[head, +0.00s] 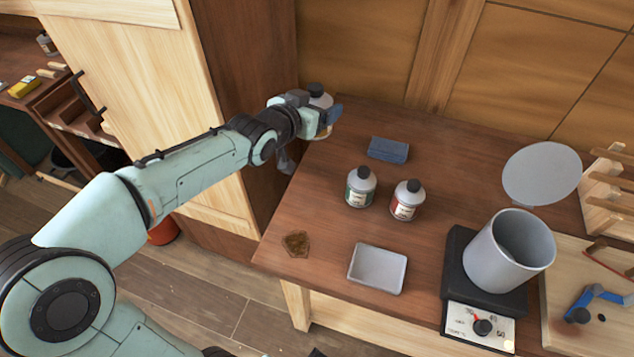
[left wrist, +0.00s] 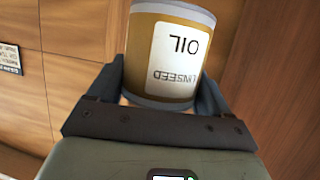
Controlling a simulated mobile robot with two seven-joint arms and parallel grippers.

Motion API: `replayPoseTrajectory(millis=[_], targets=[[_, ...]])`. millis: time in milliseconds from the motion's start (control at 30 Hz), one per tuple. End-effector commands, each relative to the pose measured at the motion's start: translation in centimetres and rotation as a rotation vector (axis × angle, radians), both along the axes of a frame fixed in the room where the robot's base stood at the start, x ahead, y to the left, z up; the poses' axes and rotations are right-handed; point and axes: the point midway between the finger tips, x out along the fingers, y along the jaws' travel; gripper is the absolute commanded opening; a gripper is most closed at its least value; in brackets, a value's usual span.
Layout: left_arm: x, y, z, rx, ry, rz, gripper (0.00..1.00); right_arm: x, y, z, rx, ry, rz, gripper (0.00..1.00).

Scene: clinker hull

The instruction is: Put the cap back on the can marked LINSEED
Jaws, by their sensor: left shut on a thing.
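The can marked LINSEED (left wrist: 175,55) has an ochre body, grey rims and a cream label, which reads upside down in the left wrist view. My left gripper (head: 318,118) is shut on its sides and holds it by the table's far left corner. In the head view the can (head: 319,101) looks roughly upright, partly hidden by the gripper. A dark knob like a cap (head: 316,89) shows at its top; I cannot tell how it is seated. No loose cap is clear to see. My right gripper is out of view.
A green-labelled can (head: 360,189) and a red-labelled can (head: 406,202), both dark-capped, stand mid-table. A blue block (head: 388,149) lies behind them. A tall cabinet (head: 245,70) stands close left.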

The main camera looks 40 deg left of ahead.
Motion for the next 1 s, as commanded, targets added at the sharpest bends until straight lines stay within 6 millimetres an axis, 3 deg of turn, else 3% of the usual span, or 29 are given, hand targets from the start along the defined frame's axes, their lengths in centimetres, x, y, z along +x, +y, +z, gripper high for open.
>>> replayPoseTrajectory(millis=[133,233,700,833,1000], targets=[[0.0,0.0,0.0,0.0,-0.003,0.0,0.0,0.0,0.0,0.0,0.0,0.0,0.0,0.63],[0.0,0.0,-1.2,0.001,0.0,0.0,0.0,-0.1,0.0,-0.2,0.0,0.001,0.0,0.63],[0.0,0.0,-13.1,-0.003,0.003,0.0,0.0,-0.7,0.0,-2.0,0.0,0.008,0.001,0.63],[0.0,0.0,-15.0,-0.001,0.0,-0.001,0.0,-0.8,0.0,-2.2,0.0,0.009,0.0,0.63],[0.1,0.0,-15.7,0.001,-0.004,-0.001,0.0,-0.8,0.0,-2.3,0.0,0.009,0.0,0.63]])
